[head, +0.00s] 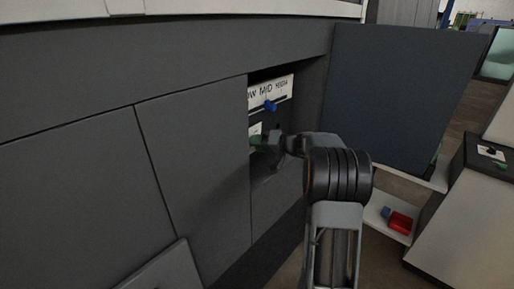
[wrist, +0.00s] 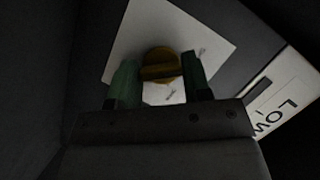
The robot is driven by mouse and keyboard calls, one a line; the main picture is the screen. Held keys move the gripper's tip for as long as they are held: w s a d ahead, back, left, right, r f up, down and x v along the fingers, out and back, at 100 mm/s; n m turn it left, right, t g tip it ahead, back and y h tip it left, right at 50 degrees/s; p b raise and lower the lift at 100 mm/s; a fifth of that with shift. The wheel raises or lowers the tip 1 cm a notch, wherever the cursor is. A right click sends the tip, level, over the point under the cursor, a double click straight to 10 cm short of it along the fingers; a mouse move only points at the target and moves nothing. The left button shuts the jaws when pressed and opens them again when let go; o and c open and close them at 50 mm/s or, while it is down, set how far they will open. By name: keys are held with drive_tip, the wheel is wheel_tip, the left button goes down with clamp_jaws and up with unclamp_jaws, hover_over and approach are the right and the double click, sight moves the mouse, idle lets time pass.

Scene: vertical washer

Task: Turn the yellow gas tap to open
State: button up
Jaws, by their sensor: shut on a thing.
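The yellow gas tap (wrist: 160,66) shows in the wrist view as a round knob with a raised bar across it, on a white plate (wrist: 205,40). My gripper (wrist: 158,80) has its two green-padded fingers on either side of the tap and is shut on it. In the head view my gripper (head: 262,144) reaches into the open recess of the grey cabinet. The tap is hidden there behind my gripper and the recess edge. The knob's bar lies roughly level across the wrist view.
An open dark door (head: 395,90) stands right of the recess. Closed grey panels (head: 190,180) lie to the left. A red item (head: 400,222) sits on a low shelf at right.

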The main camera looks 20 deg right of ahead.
drive_tip(key=m+b, duration=0.1)
drive_tip(key=m+y+b, duration=0.1)
drive_tip(key=b, duration=0.1)
drive_tip(key=shift+d+f+m, duration=0.1)
drive_tip(key=shift+f+m, duration=0.05)
drive_tip(key=shift+m, duration=0.15)
drive_tip(key=m+t+y+b, duration=0.1)
drive_tip(key=m+y+b, duration=0.1)
drive_tip(key=m, duration=0.2)
drive_tip(key=m+t+b, duration=0.1)
drive_tip(key=m+t, duration=0.1)
drive_tip(key=m, duration=0.3)
drive_tip(key=shift+m+b, duration=0.3)
drive_tip(key=shift+f+m+t, duration=0.1)
drive_tip(key=shift+m+t, duration=0.7)
drive_tip(key=shift+m, duration=1)
drive_tip(key=shift+f+m, duration=0.1)
drive_tip(key=shift+m, duration=0.3)
drive_tip(key=o, duration=0.9)
drive_tip(key=shift+y, duration=0.3)
drive_tip(key=shift+s+d, duration=0.1)
drive_tip(key=shift+s, duration=0.05)
drive_tip(key=b+v, duration=0.2)
drive_tip(key=v, duration=1.1)
drive_tip(key=shift+s, duration=0.2)
